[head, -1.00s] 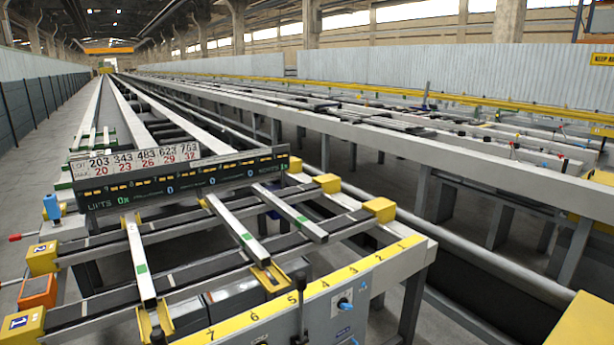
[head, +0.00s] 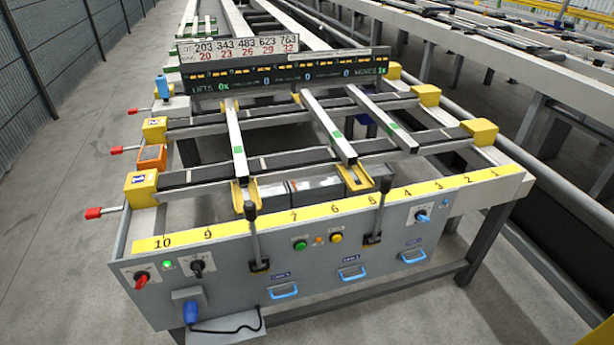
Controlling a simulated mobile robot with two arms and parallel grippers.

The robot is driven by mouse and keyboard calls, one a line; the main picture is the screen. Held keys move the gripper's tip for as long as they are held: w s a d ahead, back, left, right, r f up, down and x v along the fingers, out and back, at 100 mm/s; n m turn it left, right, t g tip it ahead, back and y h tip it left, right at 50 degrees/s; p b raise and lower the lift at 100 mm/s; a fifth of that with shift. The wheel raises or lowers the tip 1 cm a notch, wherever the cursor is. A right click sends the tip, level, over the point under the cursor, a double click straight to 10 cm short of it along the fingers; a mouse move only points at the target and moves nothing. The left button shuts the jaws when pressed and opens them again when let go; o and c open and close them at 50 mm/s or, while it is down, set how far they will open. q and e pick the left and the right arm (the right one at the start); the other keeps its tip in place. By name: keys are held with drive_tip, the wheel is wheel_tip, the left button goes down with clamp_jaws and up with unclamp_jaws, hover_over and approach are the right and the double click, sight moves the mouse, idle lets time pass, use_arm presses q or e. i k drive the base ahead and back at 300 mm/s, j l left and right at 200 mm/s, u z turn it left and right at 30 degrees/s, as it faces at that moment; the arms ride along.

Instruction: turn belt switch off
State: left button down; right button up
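The front panel (head: 330,262) of the runout table carries three rotary knobs. A red knob (head: 141,280) is at the far left, a black knob (head: 197,267) is just right of it, and a blue knob (head: 422,216) is near the right end. A small green light (head: 167,264) glows between the red and black knobs. The labels are too small to read, so I cannot tell which knob is the belt switch. Neither of my grippers shows in the head view.
Two upright black-topped levers (head: 254,240) (head: 378,210) rise from the panel. Green and yellow buttons (head: 300,245) (head: 336,238) sit between them. Blue drawer handles (head: 284,291) are below. Red-tipped handles (head: 94,213) stick out left. Grey floor (head: 50,250) is clear on the left.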

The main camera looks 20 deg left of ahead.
sight(141, 278)
drive_tip(key=u, duration=1.85)
